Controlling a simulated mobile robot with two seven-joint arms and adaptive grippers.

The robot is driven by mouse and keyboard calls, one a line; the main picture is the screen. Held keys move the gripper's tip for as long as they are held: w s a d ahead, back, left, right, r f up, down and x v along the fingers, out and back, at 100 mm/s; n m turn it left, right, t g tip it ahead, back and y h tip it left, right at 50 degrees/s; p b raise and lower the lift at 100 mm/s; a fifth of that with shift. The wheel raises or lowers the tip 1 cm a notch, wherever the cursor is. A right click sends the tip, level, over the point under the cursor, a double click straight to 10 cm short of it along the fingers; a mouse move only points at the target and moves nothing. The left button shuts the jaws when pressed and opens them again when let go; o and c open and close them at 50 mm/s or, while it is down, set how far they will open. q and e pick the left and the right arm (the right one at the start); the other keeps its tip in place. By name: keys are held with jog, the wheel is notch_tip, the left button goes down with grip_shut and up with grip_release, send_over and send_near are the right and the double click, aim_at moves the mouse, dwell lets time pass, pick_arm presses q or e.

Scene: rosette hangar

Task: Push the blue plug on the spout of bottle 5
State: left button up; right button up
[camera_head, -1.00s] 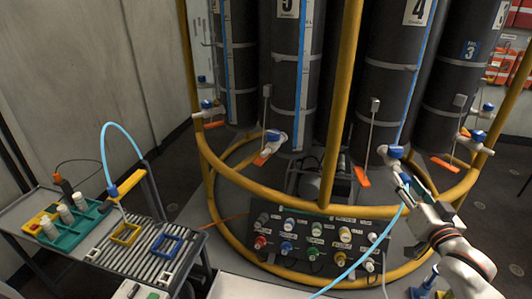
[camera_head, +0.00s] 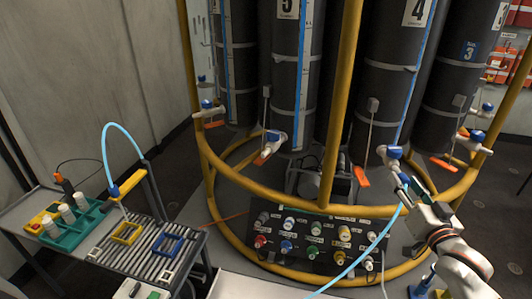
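Bottle 5 (camera_head: 286,88) is a tall dark cylinder, left of centre, with a white number label at its top. Its white spout (camera_head: 276,147) sticks out low, above the yellow ring, with a blue part (camera_head: 272,136) at its upper side; whether this is the plug is too small to tell. An orange lever hangs below it. My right gripper (camera_head: 409,184) is at the right, below bottle 4's spout (camera_head: 390,155) and well away from bottle 5. Its fingers look apart. A light-blue hose (camera_head: 372,246) runs up to the fingers; its upper end is hidden there. My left gripper is out of view.
A yellow tubular frame (camera_head: 338,110) with a vertical post stands around the bottles. A connector panel (camera_head: 315,243) sits low in the frame. At the left a grey cart (camera_head: 110,262) carries a green rack, a blue frame and an arched blue hose. Floor shows between cart and frame.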

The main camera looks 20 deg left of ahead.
aim_at(406, 185)
grip_shut()
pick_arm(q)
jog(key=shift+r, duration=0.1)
pick_arm(e)
jog(key=shift+s, duration=0.15)
jog(key=shift+p+v, duration=1.05)
jog(key=shift+v, duration=0.2)
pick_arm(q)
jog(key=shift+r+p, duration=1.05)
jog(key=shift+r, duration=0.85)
pick_arm(e)
jog(key=shift+v, duration=1.65)
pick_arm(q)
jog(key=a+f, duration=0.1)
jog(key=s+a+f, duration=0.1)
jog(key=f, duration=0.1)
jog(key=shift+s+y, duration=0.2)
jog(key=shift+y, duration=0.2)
pick_arm(e)
jog(key=s+d+m+h, duration=0.1)
jog(key=s+d+h, duration=0.1)
jog(key=s, duration=0.6)
jog(key=s+d+m+h, duration=0.1)
jog(key=s+m+h, duration=0.1)
jog(key=s, duration=0.6)
jog(key=shift+s+d+r+t+h, duration=0.35)
jog(key=shift+s+t+h, duration=0.05)
jog(key=shift+h, duration=0.2)
